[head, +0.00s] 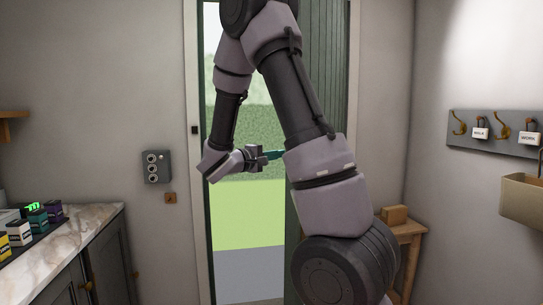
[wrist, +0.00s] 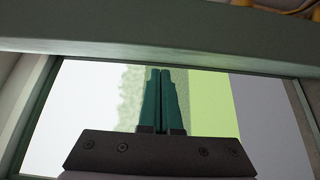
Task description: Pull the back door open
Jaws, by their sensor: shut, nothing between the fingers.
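The back door (head: 325,65) is dark green and planked. It shows at the right side of the doorway, partly hidden behind my arm. To its left the doorway is open to hedge, grass and grey paving. My gripper (head: 275,155) is in front of this gap, its teal fingers pointing right toward the door. In the wrist view my gripper (wrist: 161,72) has its fingers together with nothing between them. A green bar (wrist: 160,38) crosses beyond the fingertips; I cannot tell whether it is door or frame. No handle is visible.
A marble-topped counter (head: 85,232) with small boxes stands at the left. A small wooden table (head: 408,232) with a box stands right of the doorway, partly behind my arm. A hook rail (head: 497,146) and a tan bin (head: 523,195) are on the right wall.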

